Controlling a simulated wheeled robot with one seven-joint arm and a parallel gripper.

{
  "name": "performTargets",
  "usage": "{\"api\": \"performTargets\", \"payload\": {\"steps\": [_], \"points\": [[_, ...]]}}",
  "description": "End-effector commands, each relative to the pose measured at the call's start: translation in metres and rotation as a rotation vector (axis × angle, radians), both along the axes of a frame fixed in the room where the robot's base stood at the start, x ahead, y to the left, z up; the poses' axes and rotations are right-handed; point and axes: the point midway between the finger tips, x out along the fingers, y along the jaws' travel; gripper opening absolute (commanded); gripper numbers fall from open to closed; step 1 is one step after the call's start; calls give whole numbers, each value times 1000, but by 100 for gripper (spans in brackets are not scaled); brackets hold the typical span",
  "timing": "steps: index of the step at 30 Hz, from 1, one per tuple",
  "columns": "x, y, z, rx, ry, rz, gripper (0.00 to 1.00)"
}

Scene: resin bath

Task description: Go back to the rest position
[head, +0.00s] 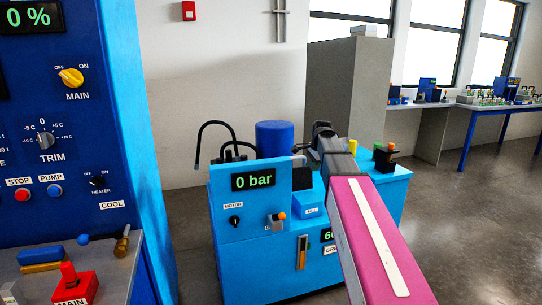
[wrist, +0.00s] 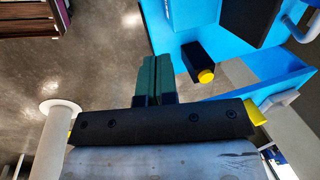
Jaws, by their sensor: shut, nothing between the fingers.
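My gripper (wrist: 153,68) shows in the wrist view as two green fingers pressed together, with nothing between them. It hangs over grey floor, just left of a blue machine's edge. In the head view my pink arm reaches forward from the bottom right, and its dark wrist end is in front of the blue machine (head: 236,270) with the "0 bar" display. The fingertips cannot be made out in the head view.
A blue control cabinet (head: 125,150) with switches stands close on the left. A black block with a yellow end (wrist: 199,62) sits near the fingers. A grey cabinet (head: 345,95) and benches stand behind. Open floor (head: 475,230) lies to the right.

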Motion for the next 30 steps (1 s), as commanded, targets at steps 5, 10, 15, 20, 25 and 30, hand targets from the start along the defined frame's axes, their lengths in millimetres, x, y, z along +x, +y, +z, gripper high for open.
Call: {"api": "performTargets", "payload": {"steps": [5, 10, 15, 20, 25, 30], "points": [[-10, 0, -19, -13, 7, 49, 0], [-21, 0, -39, -29, 14, 109, 0], [-37, 0, -66, -50, 24, 195, 0], [-59, 0, -100, -74, 37, 305, 0], [-100, 0, -152, -110, 60, 493, 0], [-149, 0, -205, -146, 85, 712, 0]]}}
